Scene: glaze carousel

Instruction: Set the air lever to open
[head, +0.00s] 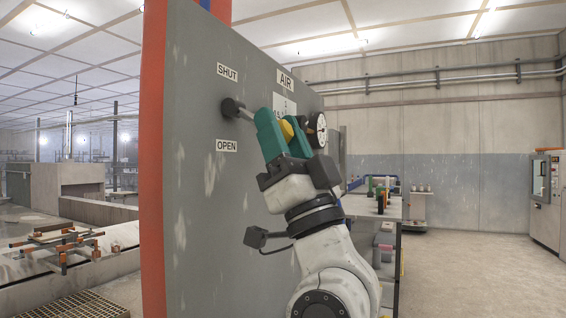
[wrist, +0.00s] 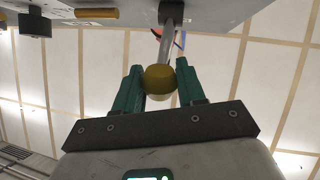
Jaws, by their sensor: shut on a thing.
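The air lever is a grey rod (head: 246,115) with a yellow knob (head: 286,130), on a dark round pivot (head: 231,107) on a tall grey panel (head: 195,200). The rod points right and slightly down in the head view, between the SHUT label (head: 227,70) above and the OPEN label (head: 227,145) below. My gripper (head: 269,103) has its teal fingers shut on the knob, which they partly hide. In the wrist view the knob (wrist: 160,79) sits between the fingers, with the rod (wrist: 167,42) running up to the panel.
An AIR label (head: 287,79) and a round gauge (head: 316,130) are near my gripper. The panel has an orange left edge (head: 152,160). A shelf table (head: 365,207) with small items stands behind to the right. The floor (head: 480,270) at the right is clear.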

